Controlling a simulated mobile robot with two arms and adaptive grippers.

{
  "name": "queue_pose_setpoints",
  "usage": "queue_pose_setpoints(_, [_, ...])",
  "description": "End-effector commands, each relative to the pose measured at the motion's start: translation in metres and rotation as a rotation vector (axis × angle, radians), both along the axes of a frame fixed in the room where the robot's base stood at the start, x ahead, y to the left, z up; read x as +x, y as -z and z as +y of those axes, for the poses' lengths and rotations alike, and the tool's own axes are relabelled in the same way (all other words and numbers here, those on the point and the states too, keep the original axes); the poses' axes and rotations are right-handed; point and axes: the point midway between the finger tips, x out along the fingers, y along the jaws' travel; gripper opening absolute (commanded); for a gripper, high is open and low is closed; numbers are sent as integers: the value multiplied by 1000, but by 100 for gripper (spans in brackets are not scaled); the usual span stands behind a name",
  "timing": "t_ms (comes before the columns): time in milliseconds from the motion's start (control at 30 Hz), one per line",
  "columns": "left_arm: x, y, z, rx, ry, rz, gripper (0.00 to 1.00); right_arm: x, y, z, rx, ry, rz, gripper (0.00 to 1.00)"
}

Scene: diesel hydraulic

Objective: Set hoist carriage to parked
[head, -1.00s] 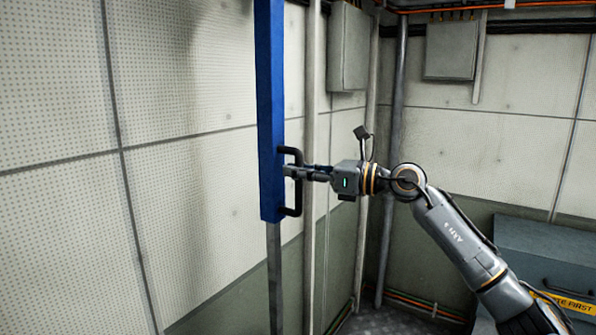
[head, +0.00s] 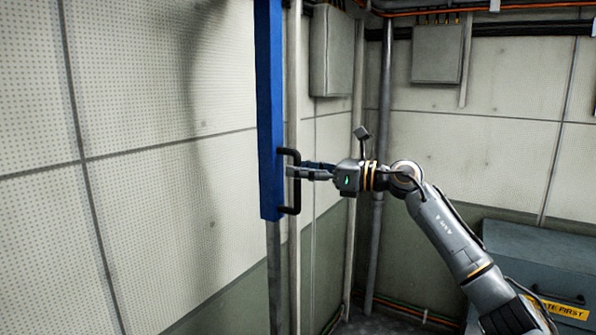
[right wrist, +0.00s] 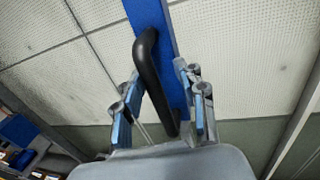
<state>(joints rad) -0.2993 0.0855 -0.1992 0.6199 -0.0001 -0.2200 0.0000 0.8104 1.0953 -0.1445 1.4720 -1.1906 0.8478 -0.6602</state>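The hoist carriage shows as a tall blue upright beam (head: 271,110) on the left of centre, with a black D-shaped handle (head: 293,155) on its lower right side. A grey post (head: 274,270) continues below it. My right gripper (head: 293,172) reaches in from the right at the handle. In the right wrist view the black handle (right wrist: 152,70) passes between the two fingers, in front of the blue beam (right wrist: 178,75). A gap shows on each side of the handle, so the right gripper (right wrist: 160,95) looks open around it. My left gripper is not visible.
Panelled walls meet in a corner behind. Grey pipes (head: 380,170) and wall boxes (head: 332,50) stand to the right of the beam. A grey-blue chest (head: 540,260) with a yellow label sits at lower right. The wall left of the beam is clear.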

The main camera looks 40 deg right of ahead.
Motion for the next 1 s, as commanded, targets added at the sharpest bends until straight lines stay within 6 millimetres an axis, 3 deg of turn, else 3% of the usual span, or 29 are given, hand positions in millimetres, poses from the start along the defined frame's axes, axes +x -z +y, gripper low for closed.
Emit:
queue_pose_setpoints(367, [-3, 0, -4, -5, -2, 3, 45, -8, 3, -4, 0, -4, 6, 39])
queue_pose_setpoints(1000, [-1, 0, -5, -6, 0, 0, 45, -79, 4, -53, 3, -1, 4, 39])
